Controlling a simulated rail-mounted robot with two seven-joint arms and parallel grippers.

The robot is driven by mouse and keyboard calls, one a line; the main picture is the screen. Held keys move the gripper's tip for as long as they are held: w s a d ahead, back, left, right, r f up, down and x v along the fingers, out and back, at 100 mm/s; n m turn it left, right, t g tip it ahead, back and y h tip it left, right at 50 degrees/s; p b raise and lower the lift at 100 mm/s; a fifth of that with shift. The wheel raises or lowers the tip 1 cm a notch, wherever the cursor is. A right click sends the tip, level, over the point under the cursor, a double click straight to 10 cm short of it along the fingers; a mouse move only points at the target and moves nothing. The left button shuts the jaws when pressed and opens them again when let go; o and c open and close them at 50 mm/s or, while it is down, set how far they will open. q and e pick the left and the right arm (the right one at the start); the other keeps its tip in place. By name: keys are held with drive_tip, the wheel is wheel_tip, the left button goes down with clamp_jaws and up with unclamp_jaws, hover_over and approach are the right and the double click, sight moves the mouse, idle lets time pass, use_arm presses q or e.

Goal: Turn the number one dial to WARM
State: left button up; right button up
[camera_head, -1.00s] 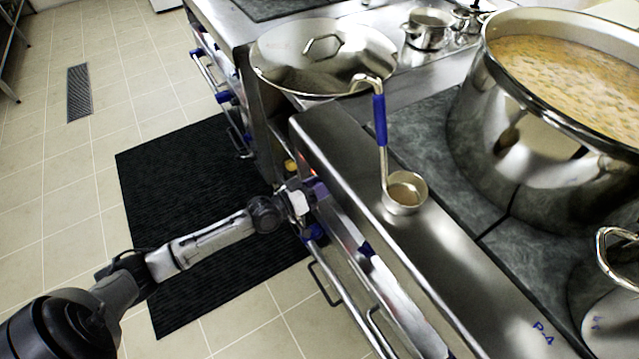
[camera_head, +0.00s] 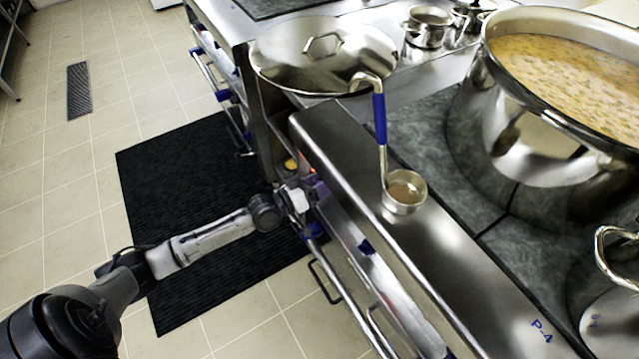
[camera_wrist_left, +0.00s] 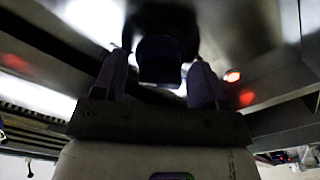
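A dark blue dial (camera_wrist_left: 160,60) on the stove's front panel shows in the left wrist view; its marks and number cannot be read. My left gripper (camera_wrist_left: 161,80) has one finger on each side of this dial, with narrow gaps seen between fingers and dial. In the head view my left gripper (camera_head: 310,190) is at the stove front, below the steel ledge, and the dial there is mostly hidden. Another blue dial (camera_head: 366,247) sits further along the front panel. My right gripper is not in view.
A ladle (camera_head: 381,125) with a blue handle rests on the steel ledge (camera_head: 440,255) above the panel. A large pot of soup (camera_head: 560,140) stands on the cooktop. A lid (camera_head: 322,60) lies behind. Oven handles (camera_head: 325,285) stick out below. A red light (camera_wrist_left: 232,75) glows beside the dial.

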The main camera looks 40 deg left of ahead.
use_arm(q)
drive_tip(key=shift+s, duration=0.1)
drive_tip(key=p+v, duration=0.3)
drive_tip(key=v, duration=1)
drive_tip(key=shift+s+a+p, duration=0.15)
drive_tip(key=shift+s+p, duration=0.15)
drive_tip(key=shift+p, duration=0.05)
